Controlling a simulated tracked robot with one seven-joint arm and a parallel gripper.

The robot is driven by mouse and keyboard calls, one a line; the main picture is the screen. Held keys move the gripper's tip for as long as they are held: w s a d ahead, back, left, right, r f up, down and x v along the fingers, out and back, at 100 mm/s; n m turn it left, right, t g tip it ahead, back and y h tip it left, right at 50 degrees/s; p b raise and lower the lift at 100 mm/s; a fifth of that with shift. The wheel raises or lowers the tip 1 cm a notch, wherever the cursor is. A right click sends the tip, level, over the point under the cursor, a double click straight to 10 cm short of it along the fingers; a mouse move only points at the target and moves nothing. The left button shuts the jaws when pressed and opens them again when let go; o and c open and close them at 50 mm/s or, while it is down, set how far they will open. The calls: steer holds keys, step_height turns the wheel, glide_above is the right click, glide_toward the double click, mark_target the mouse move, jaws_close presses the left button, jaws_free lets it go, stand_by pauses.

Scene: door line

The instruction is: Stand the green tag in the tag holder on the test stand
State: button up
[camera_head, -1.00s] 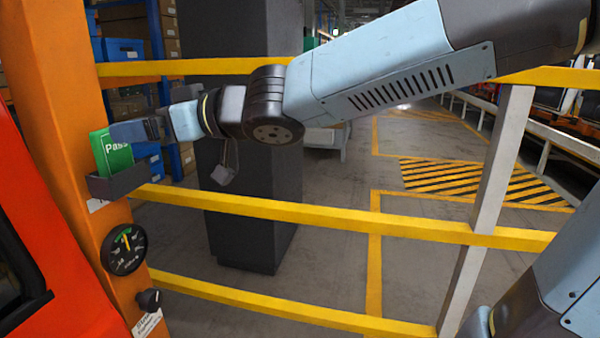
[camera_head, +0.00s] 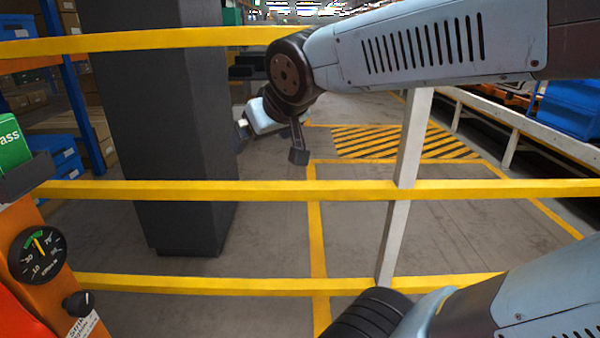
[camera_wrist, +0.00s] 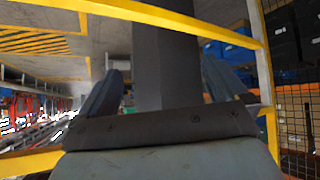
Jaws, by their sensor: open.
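The green tag (camera_head: 12,142), with white lettering ending in "ass", stands upright in the dark tag holder (camera_head: 28,178) at the left edge of the head view. The frame edge cuts off part of both. The holder is on the orange test stand (camera_head: 15,222). My gripper (camera_wrist: 163,85) is open and empty in the wrist view, with its two fingers spread apart. In the head view it is to the right of the tag, clear of it, and partly hidden behind my wrist. The wrist view does not show the tag or holder.
A round gauge (camera_head: 37,255) and a black knob (camera_head: 78,303) are on the stand below the holder. Yellow rails (camera_head: 330,192) with a pale post (camera_head: 397,220) cross the view. A dark column (camera_head: 165,110) stands behind them. Blue bins on shelves are at the left.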

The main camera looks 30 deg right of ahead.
steer(key=s+d+f+m+g, duration=0.1)
steer(key=s+d+f+g, duration=0.1)
steer(key=s, duration=0.7)
step_height(320, 180, down, 2)
steer(key=shift+d+f+m+g+h, duration=0.2)
steer(key=shift+d+m+g+h, duration=0.15)
steer(key=shift+g, duration=0.55)
